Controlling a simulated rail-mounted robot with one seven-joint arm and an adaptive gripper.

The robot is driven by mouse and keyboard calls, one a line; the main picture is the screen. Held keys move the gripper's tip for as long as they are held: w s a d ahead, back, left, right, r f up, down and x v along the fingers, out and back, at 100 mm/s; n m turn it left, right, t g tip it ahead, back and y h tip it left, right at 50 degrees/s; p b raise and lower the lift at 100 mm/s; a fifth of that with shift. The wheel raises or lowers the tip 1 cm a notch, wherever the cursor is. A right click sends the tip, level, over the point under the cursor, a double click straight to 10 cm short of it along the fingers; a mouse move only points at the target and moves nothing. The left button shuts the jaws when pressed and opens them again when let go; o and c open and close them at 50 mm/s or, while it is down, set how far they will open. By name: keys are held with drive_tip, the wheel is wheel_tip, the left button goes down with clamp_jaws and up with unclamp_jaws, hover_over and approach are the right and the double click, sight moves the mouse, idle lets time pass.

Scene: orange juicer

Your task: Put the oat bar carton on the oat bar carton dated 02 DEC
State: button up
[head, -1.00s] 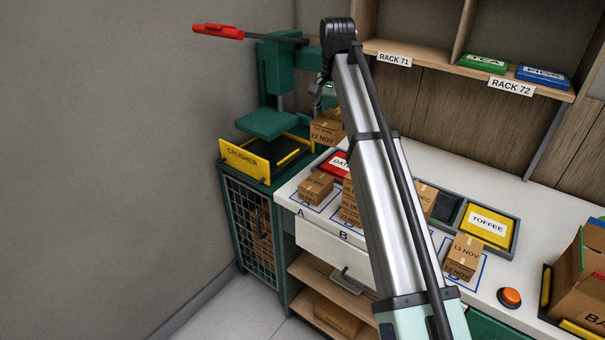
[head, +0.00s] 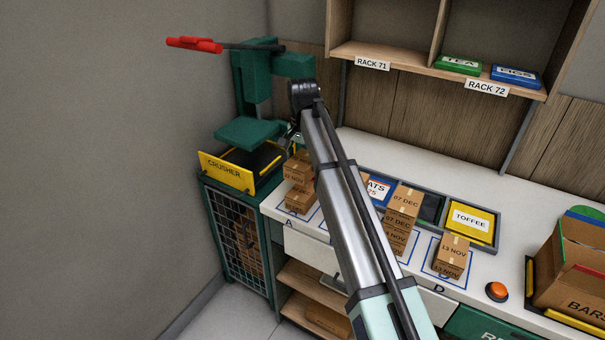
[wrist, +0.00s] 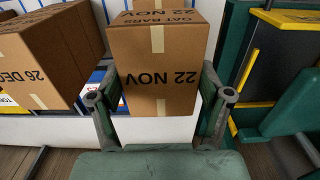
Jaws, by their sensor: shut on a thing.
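My gripper (wrist: 160,98) is shut on a brown oat bar carton marked 22 NOV (wrist: 160,75), with one finger on each side. In the head view my gripper (head: 296,141) is partly hidden by my arm, and the held carton (head: 295,172) appears just above a carton on spot A (head: 299,202). I cannot tell whether the two touch. The date on the spot A carton is too small to read. A carton marked 26 DEC (wrist: 38,60) stands at the left of the wrist view. No 02 DEC label is legible.
A stack topped by 07 DEC (head: 403,200) and one with 13 NOV (head: 452,250) stand further right. The green crusher (head: 247,135) with its yellow front is close by on the left. My arm hides spot B. An orange button (head: 497,291) and an open box (head: 575,265) are at right.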

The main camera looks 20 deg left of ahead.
sight(303, 160)
drive_tip(key=shift+f+p, duration=0.7)
drive_tip(key=shift+f, duration=2.55)
drive_tip(key=shift+f, duration=0.15)
drive_tip(key=o, duration=1.2)
drive_tip(key=shift+o, duration=0.2)
wheel_tip(303, 160, up, 12)
drive_tip(key=b, duration=0.3)
